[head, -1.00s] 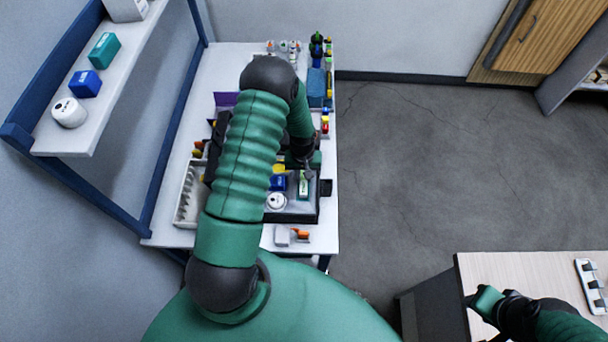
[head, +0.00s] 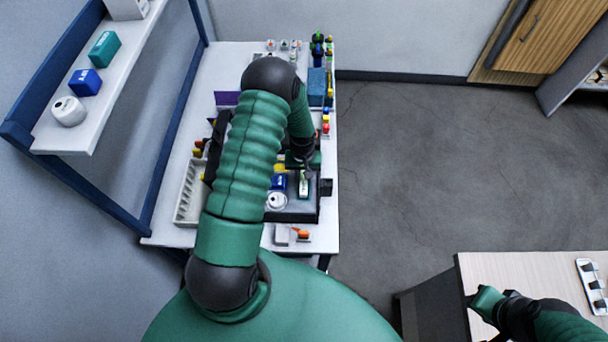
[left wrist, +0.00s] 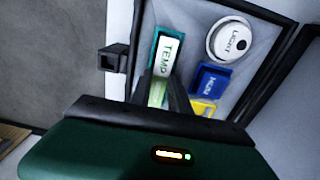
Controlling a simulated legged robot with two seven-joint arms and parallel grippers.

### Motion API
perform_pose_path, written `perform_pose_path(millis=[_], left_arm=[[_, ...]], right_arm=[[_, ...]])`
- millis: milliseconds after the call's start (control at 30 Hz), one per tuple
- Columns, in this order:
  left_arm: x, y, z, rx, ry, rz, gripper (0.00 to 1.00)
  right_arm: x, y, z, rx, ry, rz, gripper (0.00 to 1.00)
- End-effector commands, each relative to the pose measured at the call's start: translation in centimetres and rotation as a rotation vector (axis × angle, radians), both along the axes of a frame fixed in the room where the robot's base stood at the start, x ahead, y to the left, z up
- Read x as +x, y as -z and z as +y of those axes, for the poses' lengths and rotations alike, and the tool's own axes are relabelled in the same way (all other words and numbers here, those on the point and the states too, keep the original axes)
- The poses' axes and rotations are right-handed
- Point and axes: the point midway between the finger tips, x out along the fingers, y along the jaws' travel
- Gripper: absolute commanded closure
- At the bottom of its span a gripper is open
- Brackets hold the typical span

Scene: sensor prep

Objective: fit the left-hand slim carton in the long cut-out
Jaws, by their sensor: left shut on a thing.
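The slim carton (left wrist: 168,55), teal with a white TEMP label, shows in the left wrist view between my left gripper's fingers (left wrist: 164,88). It also shows in the head view (head: 303,187), just below my left gripper (head: 304,166). The gripper is shut on the carton's near end. The carton is over or in the grey insert of the black open case (left wrist: 277,70). The long cut-out is hidden by the carton and fingers, and I cannot tell how deep the carton sits. My right gripper (head: 486,301) is at lower right in the head view, far from the case; its jaws are unclear.
In the case, beside the carton, are a white round LIGHT piece (left wrist: 230,42), a blue HUM block (left wrist: 210,80) and a yellow piece (left wrist: 203,106). A white tray (head: 187,205) stands left of the case. Coloured items line the table's far right edge.

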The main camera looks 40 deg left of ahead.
Motion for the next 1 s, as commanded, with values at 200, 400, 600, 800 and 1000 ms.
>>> perform_pose_path(millis=[200,400,600,800,1000], left_arm=[[-0.01,0.25,0.0,0.0,0.0,0.0,1.0],[0.0,0.4,0.02,0.0,0.0,0.0,1.0],[-0.01,0.39,0.02,0.0,0.0,0.0,1.0],[-0.01,0.51,0.02,0.0,0.0,0.0,1.0],[-0.01,0.75,0.02,0.0,0.0,0.0,1.0]], right_arm=[[0.0,0.14,0.0,0.0,0.0,0.0,0.64],[0.0,0.22,0.0,0.0,0.0,0.0,0.64],[0.0,0.21,0.0,0.0,0.0,0.0,0.64],[-0.01,0.28,0.0,0.0,0.0,0.0,0.64],[-0.01,0.41,0.0,0.0,0.0,0.0,0.64]])
